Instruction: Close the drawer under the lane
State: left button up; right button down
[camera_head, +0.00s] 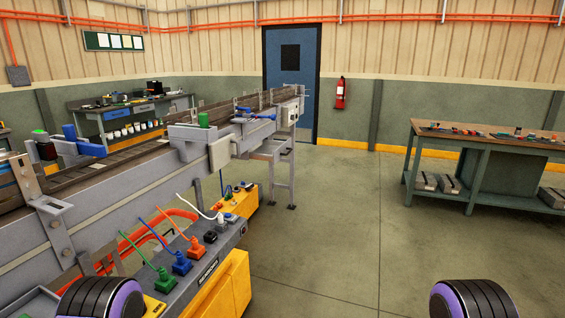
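The lane (110,213) is a long grey conveyor running from the lower left to the back centre. Beneath its near side is a grey-topped unit (222,250) with coloured plugs. A yellow box-like front (232,285) sticks out below the unit's right side; it may be the drawer, but I cannot tell how far it is open. A second yellow box (235,206) is farther back under the lane. No handle is clearly visible. Rounded black and purple parts of my arms show at the bottom left and bottom right. Neither gripper is in view.
Green, blue, orange and white cables rise from plugs on the unit, and orange hoses (150,228) run behind it. A lane support leg (291,175) stands on the floor. A workbench (480,150) is at the right. The floor (340,225) between is clear.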

aim_at(267, 150)
jog(key=z, duration=0.65)
jog(key=i, duration=1.05)
jog(key=z, duration=0.55)
jog(key=i, duration=1)
jog(key=u, duration=0.8)
jog(key=i, duration=0.8)
jog(key=u, duration=0.85)
